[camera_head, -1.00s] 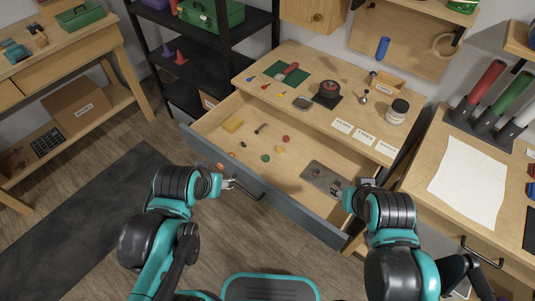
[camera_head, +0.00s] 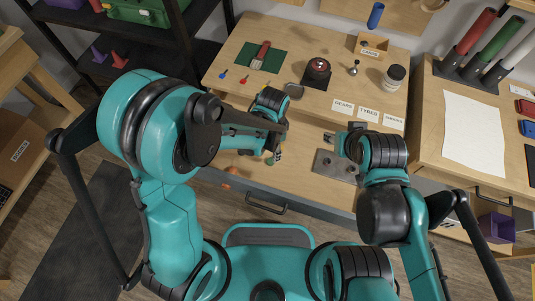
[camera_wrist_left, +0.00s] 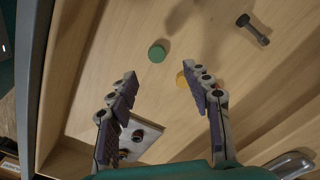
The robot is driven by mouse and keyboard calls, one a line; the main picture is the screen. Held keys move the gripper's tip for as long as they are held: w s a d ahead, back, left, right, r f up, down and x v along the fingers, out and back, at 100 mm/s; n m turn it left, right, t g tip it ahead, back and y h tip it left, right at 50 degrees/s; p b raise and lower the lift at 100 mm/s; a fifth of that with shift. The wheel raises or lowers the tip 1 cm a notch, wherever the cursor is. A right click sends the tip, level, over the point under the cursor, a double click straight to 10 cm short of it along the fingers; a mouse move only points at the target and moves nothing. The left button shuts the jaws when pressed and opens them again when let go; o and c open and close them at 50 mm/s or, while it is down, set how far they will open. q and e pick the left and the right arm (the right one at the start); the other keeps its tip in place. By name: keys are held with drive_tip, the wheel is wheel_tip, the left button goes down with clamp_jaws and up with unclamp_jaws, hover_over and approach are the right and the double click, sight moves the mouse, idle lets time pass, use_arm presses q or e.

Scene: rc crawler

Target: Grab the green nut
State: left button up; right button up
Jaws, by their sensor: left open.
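The green nut (camera_wrist_left: 157,53) lies flat on the wooden floor of the open drawer (camera_wrist_left: 100,75), as the left wrist view shows.
A grey plate (camera_head: 335,166) lies in the drawer under my right gripper; it shows behind the left fingers too. A dark bolt (camera_wrist_left: 252,28) lies farther off. An orange piece (camera_head: 233,170) is at the drawer's left. The worktop (camera_head: 230,75) above holds several items.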

sight(271, 161)
use_arm(q)
wheel_tip(271, 161, down, 2)
drive_tip(key=shift+s+d+f+b, duration=0.1)
drive_tip(key=shift+b, duration=0.35)
drive_tip(key=f+b, duration=0.1)
drive_tip(key=f, duration=0.1)
drive_tip(key=f+b, duration=0.1)
drive_tip(key=f, duration=0.2)
drive_tip(key=shift+s+a+b, duration=0.2)
drive_tip(key=shift+b, duration=0.2)
drive_tip(key=shift+r, duration=0.1)
drive_tip(key=c, duration=0.9)
